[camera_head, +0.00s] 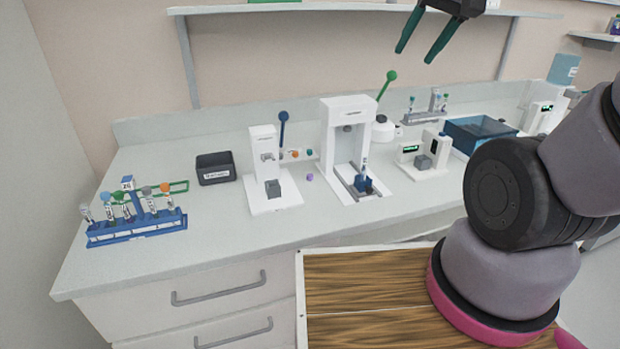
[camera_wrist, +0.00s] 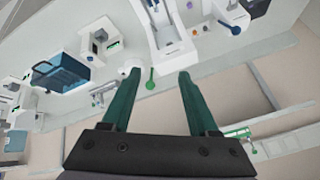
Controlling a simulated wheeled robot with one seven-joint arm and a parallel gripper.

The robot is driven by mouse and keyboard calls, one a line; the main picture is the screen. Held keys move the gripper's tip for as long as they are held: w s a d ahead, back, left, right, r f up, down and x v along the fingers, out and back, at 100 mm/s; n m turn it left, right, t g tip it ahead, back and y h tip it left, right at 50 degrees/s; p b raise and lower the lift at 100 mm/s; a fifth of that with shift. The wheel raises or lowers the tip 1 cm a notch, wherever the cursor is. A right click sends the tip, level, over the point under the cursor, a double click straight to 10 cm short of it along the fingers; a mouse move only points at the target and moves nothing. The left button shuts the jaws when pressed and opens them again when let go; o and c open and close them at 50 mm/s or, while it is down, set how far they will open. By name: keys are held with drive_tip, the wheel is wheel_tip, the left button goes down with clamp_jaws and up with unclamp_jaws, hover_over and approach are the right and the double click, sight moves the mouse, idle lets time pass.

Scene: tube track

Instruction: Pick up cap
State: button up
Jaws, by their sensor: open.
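A small purple cap (camera_head: 309,177) lies on the counter between two white machines; it also shows near the top right of the wrist view (camera_wrist: 236,30). Other caps, orange (camera_head: 295,153) and green-blue, are at the small holder behind it, too small to make out well. My gripper (camera_head: 416,56) is high up by the wall shelf, far above and behind the purple cap. In the wrist view its two green fingers (camera_wrist: 158,74) are spread apart with nothing between them.
A tall white press (camera_head: 337,112) with a blue tube holder stands right of the purple cap, a smaller white machine (camera_head: 264,150) left. A dark bin (camera_head: 215,168) and blue tube rack (camera_head: 137,228) are farther left. The counter front (camera_head: 250,225) is clear.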

drive_tip(key=w+a+f+n+g, duration=0.1)
drive_tip(key=w+a+f+n, duration=0.4)
drive_tip(key=w+f, duration=0.55)
drive_tip(key=n+g, duration=0.2)
drive_tip(key=n, duration=0.2)
approach(310, 175)
drive_tip(key=f, duration=0.2)
drive_tip(key=shift+w+d+f, duration=0.15)
drive_tip(key=shift+d+f, duration=0.15)
drive_tip(key=shift+d, duration=0.05)
drive_tip(key=shift+a+x, duration=0.25)
drive_tip(key=shift+x, duration=1.2)
drive_tip(key=shift+a+x, duration=0.2)
drive_tip(key=shift+x, duration=1.3)
drive_tip(key=shift+w+r+t, duration=0.1)
drive_tip(key=shift+t, duration=0.2)
drive_tip(key=shift+c, duration=0.3)
clamp_jaws()
